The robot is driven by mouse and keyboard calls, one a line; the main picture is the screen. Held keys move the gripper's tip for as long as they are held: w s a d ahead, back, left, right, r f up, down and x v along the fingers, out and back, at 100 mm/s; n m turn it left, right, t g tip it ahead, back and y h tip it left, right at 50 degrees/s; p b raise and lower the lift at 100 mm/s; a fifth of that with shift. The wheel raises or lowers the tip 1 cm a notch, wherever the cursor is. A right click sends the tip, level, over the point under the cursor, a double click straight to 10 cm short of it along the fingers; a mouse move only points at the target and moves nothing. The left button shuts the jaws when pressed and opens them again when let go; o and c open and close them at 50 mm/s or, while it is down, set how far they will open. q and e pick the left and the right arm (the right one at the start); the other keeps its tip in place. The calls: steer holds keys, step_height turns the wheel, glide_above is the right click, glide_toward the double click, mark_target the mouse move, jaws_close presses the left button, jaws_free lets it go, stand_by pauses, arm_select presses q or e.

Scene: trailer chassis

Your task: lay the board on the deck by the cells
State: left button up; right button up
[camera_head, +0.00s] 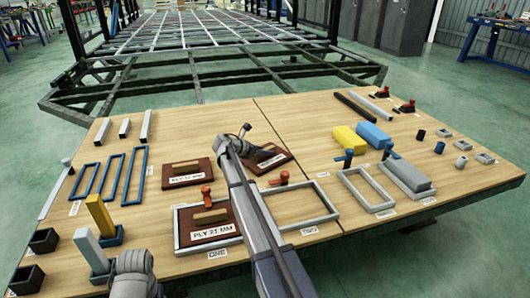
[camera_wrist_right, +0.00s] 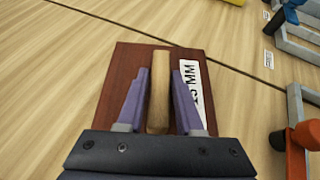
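My right gripper (camera_wrist_right: 160,72) has its two purple fingers on either side of the wooden handle (camera_wrist_right: 159,90) of a dark red-brown board (camera_wrist_right: 120,75). The fingers look a little apart from the handle. In the head view this board (camera_head: 282,158) lies on the table, partly hidden by my right arm. Its label is partly covered and ends in MM. A second such board (camera_head: 172,181) lies to its left. A third board (camera_head: 231,233) lies inside a grey frame (camera_head: 177,230). My left gripper is out of view; only a left arm joint shows at the bottom.
Empty grey frames (camera_head: 333,221) lie right of my arm, with red-topped tools (camera_head: 284,177) near. Blue frames (camera_head: 141,174) and upright yellow and grey blocks stand at left. Yellow and blue blocks (camera_head: 372,135) lie at right. The trailer chassis (camera_head: 200,70) is behind the table.

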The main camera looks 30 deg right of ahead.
steer(key=o, duration=0.3)
steer(key=shift+r+p, duration=0.3)
steer(key=p+v, duration=0.5)
steer(key=v, duration=0.5)
steer(key=shift+a+r, duration=0.1)
steer(key=shift+a, duration=0.1)
steer(key=shift+s+a+r, duration=0.15)
steer(key=shift+a+r, duration=0.05)
steer(key=shift+a, duration=0.5)
